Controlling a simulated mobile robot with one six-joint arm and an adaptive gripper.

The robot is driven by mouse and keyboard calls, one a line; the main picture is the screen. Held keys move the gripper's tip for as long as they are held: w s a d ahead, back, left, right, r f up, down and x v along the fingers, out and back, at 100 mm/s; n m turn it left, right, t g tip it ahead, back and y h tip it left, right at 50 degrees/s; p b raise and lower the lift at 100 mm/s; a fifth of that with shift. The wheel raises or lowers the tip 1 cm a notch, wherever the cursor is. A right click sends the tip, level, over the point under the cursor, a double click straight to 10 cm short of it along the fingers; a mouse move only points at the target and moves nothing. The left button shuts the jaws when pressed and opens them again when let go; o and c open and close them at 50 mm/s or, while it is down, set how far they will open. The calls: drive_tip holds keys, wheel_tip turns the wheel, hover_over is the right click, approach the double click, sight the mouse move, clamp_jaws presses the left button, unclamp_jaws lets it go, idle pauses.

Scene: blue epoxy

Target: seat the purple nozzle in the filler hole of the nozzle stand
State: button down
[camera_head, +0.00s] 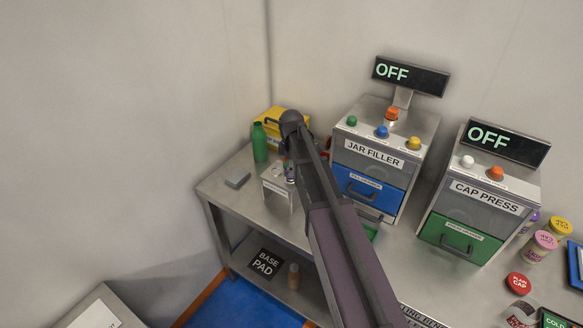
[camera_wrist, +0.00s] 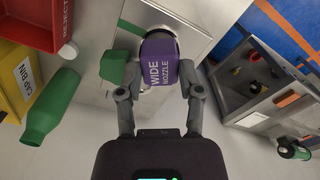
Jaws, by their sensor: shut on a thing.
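The purple nozzle (camera_wrist: 160,62), lettered "WIDE NOZZLE", is between the fingers of my gripper (camera_wrist: 161,88) in the wrist view; the gripper is shut on it. A green block (camera_wrist: 114,68) lies just left of the nozzle. A pale grey surface (camera_wrist: 188,22) lies behind them; I cannot tell for sure whether it is the stand. In the head view, a small silver stand with a white label (camera_head: 277,185) is on the bench below my gripper, partly behind my arm. The filler hole is not visible, and whether the nozzle touches the stand cannot be told.
The jar filler (camera_head: 376,150) and cap press (camera_head: 486,196) stand to the right, both displays reading "OFF". The wrist view shows a red reject bin (camera_wrist: 35,22).

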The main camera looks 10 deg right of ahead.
drive_tip(key=shift+f+b, duration=0.4)
drive_tip(key=shift+f, duration=0.05)
drive_tip(key=shift+c, duration=0.8)
unclamp_jaws()
drive_tip(key=shift+r, duration=0.1)
drive_tip(key=shift+r+p, duration=2.5)
drive_tip(key=shift+p, duration=0.1)
